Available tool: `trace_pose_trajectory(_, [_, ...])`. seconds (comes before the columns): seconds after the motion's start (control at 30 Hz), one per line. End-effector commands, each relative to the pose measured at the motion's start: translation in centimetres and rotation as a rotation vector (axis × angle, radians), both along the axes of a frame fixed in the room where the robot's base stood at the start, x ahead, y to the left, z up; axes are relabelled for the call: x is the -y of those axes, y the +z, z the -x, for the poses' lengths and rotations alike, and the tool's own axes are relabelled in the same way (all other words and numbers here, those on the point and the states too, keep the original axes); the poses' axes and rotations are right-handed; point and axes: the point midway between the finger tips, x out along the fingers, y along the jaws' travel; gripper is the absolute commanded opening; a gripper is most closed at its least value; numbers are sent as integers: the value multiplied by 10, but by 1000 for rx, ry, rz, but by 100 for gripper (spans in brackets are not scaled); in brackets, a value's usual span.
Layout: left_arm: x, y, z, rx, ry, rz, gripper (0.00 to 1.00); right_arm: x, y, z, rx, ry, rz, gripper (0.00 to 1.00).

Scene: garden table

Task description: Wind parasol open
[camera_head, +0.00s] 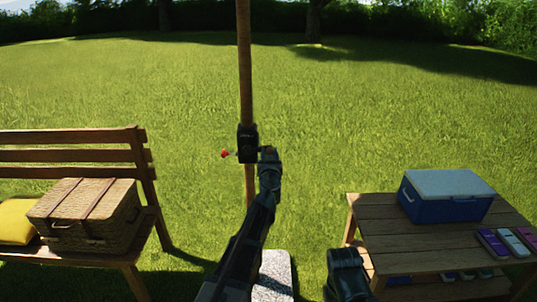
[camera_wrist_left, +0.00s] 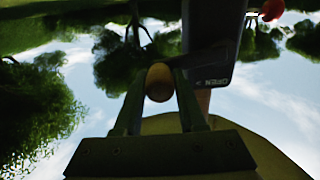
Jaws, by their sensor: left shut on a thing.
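The parasol's wooden pole (camera_head: 245,70) stands upright in the middle of the head view, its top out of frame. A black crank housing (camera_head: 247,143) is fixed around it, and the housing shows large and close in the left wrist view (camera_wrist_left: 213,60), with lettering on it. A small red part (camera_head: 224,153) sticks out on the housing's left. My left gripper (camera_head: 268,154) is just right of the housing. In the left wrist view its fingers are shut on a round tan crank knob (camera_wrist_left: 159,82). Of my right arm only a dark part shows at the bottom, without fingers.
A bench (camera_head: 75,155) with a wicker basket (camera_head: 85,212) and a yellow cushion (camera_head: 15,221) stands left. A wooden table (camera_head: 400,238) at right holds a blue cooler (camera_head: 445,196) and several small coloured items. A pale slab (camera_head: 273,275) lies below the pole. Open lawn lies behind.

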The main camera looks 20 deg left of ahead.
Motion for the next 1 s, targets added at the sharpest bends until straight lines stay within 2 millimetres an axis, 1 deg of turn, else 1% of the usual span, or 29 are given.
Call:
trace_pose_trajectory(0.07, [-1,-4,1,0,3,-1,0,0,-4,0,0,0,0,50])
trace_pose_trajectory(0.13, [-2,-12,1,0,3,-1,0,0,-12,0,0,0,0,50])
trace_pose_trajectory(0.3, [-3,-37,2,0,4,-1,0,0,-37,0,0,0,0,50])
trace_pose_trajectory(0.37, [-4,-40,2,0,5,-1,0,0,-40,0,0,0,0,50])
trace_pose_trajectory(0.47, [-4,-37,2,0,5,0,0,0,-37,0,0,0,0,50])
trace_pose_trajectory(0.53, [-5,-40,2,0,5,-1,0,0,-40,0,0,0,0,50])
trace_pose_trajectory(0.73, [-17,-66,6,0,8,-1,0,0,-66,0,0,0,0,50])
trace_pose_trajectory(0.8, [-21,-72,7,0,8,-1,0,0,-72,0,0,0,0,50])
trace_pose_trajectory(0.93, [-22,-70,7,0,7,-1,0,0,-70,0,0,0,0,50])
trace_pose_trajectory(1.0, [-25,-73,7,0,8,-1,0,0,-73,0,0,0,0,50])
